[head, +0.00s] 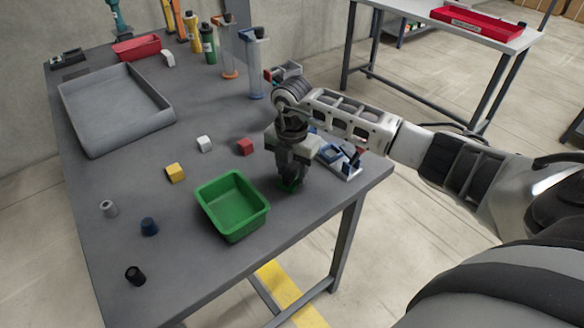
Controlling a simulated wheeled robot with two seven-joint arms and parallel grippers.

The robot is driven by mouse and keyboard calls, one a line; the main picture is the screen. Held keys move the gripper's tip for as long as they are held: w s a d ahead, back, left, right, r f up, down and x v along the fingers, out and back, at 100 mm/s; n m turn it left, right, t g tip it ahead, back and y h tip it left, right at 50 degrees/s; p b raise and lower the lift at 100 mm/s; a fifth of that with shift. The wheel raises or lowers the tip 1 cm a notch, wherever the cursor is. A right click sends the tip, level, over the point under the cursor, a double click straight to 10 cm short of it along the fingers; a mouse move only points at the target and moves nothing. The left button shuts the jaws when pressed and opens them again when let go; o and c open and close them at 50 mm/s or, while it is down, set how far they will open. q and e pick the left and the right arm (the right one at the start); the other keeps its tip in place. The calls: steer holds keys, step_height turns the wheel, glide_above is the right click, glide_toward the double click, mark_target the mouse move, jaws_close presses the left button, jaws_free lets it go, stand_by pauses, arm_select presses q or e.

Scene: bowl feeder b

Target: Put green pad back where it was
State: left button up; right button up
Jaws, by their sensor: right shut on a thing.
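My right gripper (290,184) points down over the table's right part, just right of the green bin. It is shut on a small green thing, the green pad (291,187), which shows only as a bit of green at the fingertips. The fingers hide most of the pad, and I cannot tell whether it touches the table. My left gripper is not in view.
A green bin (232,205) stands left of the gripper. Red (245,147), white (204,144) and yellow (175,172) cubes lie nearby. A blue-white fixture (341,161) sits right, behind the gripper. A grey tray (161,121) fills the back left.

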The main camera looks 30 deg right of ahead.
mark_target(292, 168)
steer(key=o, duration=1.1)
steer(key=shift+r, duration=0.1)
step_height(292, 168, up, 12)
steer(key=shift+b, duration=0.35)
